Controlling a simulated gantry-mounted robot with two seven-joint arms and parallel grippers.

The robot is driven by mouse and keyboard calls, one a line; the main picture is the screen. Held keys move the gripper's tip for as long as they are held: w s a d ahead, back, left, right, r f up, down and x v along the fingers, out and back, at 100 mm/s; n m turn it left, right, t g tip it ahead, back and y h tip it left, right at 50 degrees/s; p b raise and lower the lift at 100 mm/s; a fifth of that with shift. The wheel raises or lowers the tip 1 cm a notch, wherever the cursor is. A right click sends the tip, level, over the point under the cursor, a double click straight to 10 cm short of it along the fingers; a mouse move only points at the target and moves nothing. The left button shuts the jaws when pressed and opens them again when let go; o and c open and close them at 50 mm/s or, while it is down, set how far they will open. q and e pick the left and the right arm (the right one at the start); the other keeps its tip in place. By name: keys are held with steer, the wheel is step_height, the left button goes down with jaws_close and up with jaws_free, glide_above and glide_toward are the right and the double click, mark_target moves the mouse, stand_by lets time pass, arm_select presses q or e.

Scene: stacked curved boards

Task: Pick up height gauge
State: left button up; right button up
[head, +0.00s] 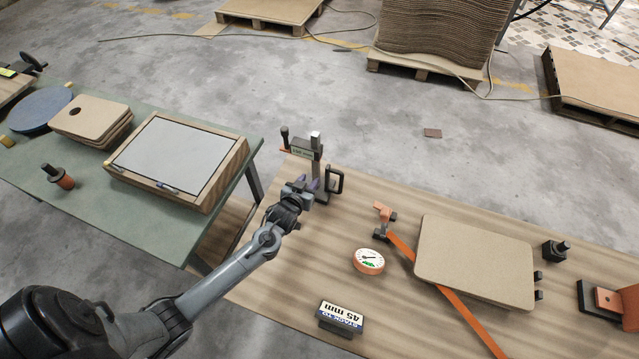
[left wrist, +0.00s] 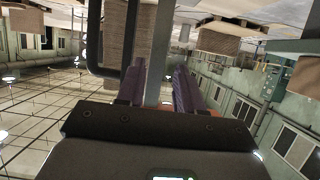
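Whether both fingers press on the post is unclear. The gauge's lower part is partly hidden by the gripper. My right gripper is not in view.
A green table (head: 130,220) with a framed panel (head: 175,157) stands left, across a gap.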

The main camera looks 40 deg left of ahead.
mark_target(315, 175)
arm_select(q)
steer(key=shift+x, duration=0.8)
steer(key=shift+w+a+f, duration=0.1)
steer(key=shift+w+f, duration=0.1)
steer(key=shift+w, duration=0.15)
steer(key=b+x, duration=0.1)
steer(key=x, duration=0.2)
steer(key=shift+w+f+b, duration=0.1)
steer(key=shift+b, duration=0.25)
steer(key=shift+w+f, duration=0.25)
steer(key=shift+w, duration=0.35)
jaws_close()
steer(key=shift+r, duration=0.15)
